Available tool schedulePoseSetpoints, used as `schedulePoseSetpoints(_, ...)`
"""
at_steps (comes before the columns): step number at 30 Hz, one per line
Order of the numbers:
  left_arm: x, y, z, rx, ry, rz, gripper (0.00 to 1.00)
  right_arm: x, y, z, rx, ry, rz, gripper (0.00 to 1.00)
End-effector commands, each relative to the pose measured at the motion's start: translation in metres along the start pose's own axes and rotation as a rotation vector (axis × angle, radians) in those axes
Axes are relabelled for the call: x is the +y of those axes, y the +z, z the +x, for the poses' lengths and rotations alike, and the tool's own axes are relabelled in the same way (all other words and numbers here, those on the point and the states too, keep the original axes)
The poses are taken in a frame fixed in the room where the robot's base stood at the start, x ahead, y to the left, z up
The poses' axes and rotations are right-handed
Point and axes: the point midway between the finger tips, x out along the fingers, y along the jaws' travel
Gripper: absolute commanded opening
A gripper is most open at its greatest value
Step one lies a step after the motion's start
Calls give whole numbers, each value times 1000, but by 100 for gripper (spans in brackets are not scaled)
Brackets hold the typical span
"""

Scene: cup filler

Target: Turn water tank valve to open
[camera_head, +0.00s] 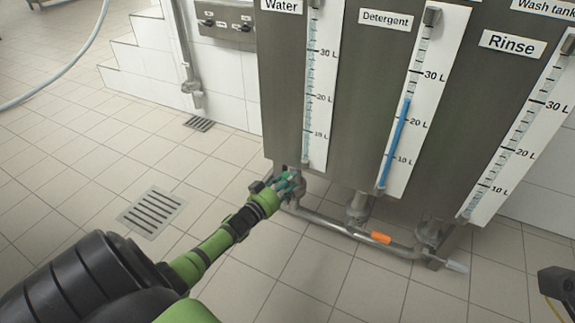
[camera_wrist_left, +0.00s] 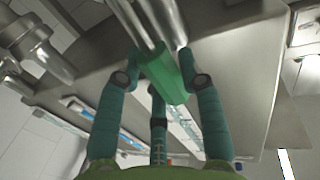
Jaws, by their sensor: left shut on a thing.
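The water tank (camera_head: 283,110) is the grey metal tank at the left of the row, labelled "Water". My left gripper (camera_head: 288,183) is at the tank's lower front corner, by the pipework under it. In the left wrist view, the green valve handle (camera_wrist_left: 168,76) lies between the teal fingers of my left gripper (camera_wrist_left: 168,80). The fingers are shut on the handle from both sides. In the head view the fingers and arm mostly hide the valve.
The detergent tank (camera_head: 375,80) and rinse tank (camera_head: 490,100) stand to the right. A metal pipe (camera_head: 325,222) with an orange handle (camera_head: 381,237) runs low along their front. A floor drain (camera_head: 152,210) lies left. A dark object (camera_head: 557,284) shows at the right edge.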

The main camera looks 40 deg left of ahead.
Motion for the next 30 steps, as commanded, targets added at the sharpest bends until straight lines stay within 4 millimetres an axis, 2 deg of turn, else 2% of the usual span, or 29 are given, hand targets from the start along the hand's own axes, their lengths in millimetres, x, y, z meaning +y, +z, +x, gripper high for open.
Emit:
schedulePoseSetpoints(4,-3,-3,1,6,-8,-15,0,0,0,0,0,0,0,40)
schedulePoseSetpoints(5,-3,-3,1,6,-8,-14,49,0,0,0,0,0,0,40)
schedulePoseSetpoints(6,-3,-3,1,6,-8,-14,63,0,0,0,0,0,0,40)
schedulePoseSetpoints(16,-2,-1,0,2,-4,-8,63,0,-1,1,4,-2,-2,40)
schedulePoseSetpoints(20,-1,0,-8,0,-3,-7,63,0,-1,1,4,-2,-2,40)
schedulePoseSetpoints(23,-1,1,-20,0,-3,-6,63,0,-1,1,3,-2,-1,40)
schedulePoseSetpoints(30,-1,0,-68,-1,-4,-7,63,0,-1,0,2,-1,-1,40)
